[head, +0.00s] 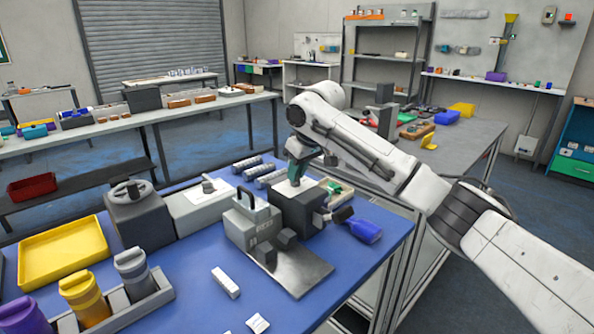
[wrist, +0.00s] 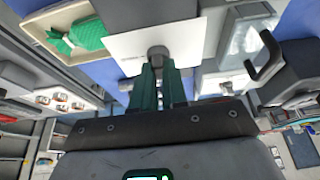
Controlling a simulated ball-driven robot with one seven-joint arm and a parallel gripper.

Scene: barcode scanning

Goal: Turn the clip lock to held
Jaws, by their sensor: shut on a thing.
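My gripper (head: 294,176) reaches down onto a dark grey box (head: 297,211) on the blue table. The box has a white plate (head: 283,187) on top. In the wrist view the green fingers (wrist: 160,82) are closed on a small dark grey knob (wrist: 157,51), which stands up from the white plate (wrist: 122,45). The knob appears to be the clip lock. Its lower part and any held mark are hidden by the fingers, so I cannot tell its setting. In the head view the fingers cover the knob.
A grey device with a handle (head: 242,222) stands close in front of the box, and its handle (wrist: 266,58) shows in the wrist view. A blue bottle (head: 366,230) lies to the right. A yellow tray (head: 62,254) and several canisters stand at left.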

